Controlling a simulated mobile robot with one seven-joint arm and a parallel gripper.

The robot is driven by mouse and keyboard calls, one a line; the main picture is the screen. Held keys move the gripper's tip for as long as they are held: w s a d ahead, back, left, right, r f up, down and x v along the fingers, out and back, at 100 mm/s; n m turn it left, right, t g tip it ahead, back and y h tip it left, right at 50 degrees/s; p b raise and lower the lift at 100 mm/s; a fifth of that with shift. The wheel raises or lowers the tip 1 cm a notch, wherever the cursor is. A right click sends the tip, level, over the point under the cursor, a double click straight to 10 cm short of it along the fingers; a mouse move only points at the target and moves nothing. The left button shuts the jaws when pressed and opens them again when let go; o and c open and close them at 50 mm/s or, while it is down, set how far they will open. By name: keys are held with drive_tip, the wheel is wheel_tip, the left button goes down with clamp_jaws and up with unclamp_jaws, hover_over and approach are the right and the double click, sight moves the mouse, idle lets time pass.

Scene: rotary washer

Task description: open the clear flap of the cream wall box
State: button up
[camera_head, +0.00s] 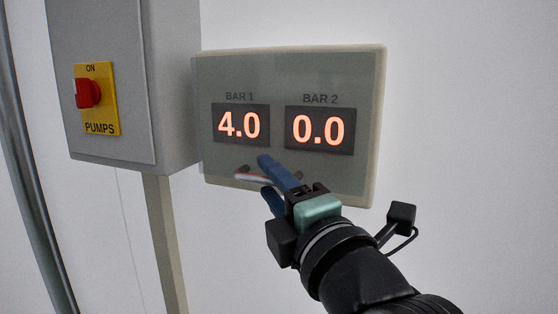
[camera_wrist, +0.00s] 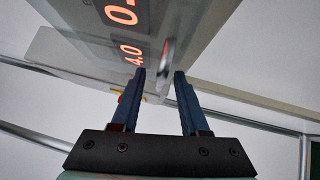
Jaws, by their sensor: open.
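The cream wall box (camera_head: 378,120) hangs on the white wall, with lit orange readouts of 4.0 and 0.0. Its clear flap (camera_head: 270,75) looks like a grey-tinted sheet over the front; I cannot tell if it stands slightly ajar. A pale handle (camera_head: 245,176) with some red sits low on the left of the flap, partly hidden by my fingers. My gripper (camera_head: 265,174) is open at this handle. In the wrist view the handle (camera_wrist: 166,54) shows just beyond and between the two blue fingertips (camera_wrist: 160,73); contact is not clear.
A grey switch box (camera_head: 120,40) with a yellow PUMPS plate (camera_head: 105,112) and red knob (camera_head: 88,93) stands close on the left and juts forward. A pale post (camera_head: 165,230) runs below it. The wall to the right is clear.

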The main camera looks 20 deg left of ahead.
drive_tip(key=shift+w+a, duration=0.45)
clamp_jaws()
idle(1.2)
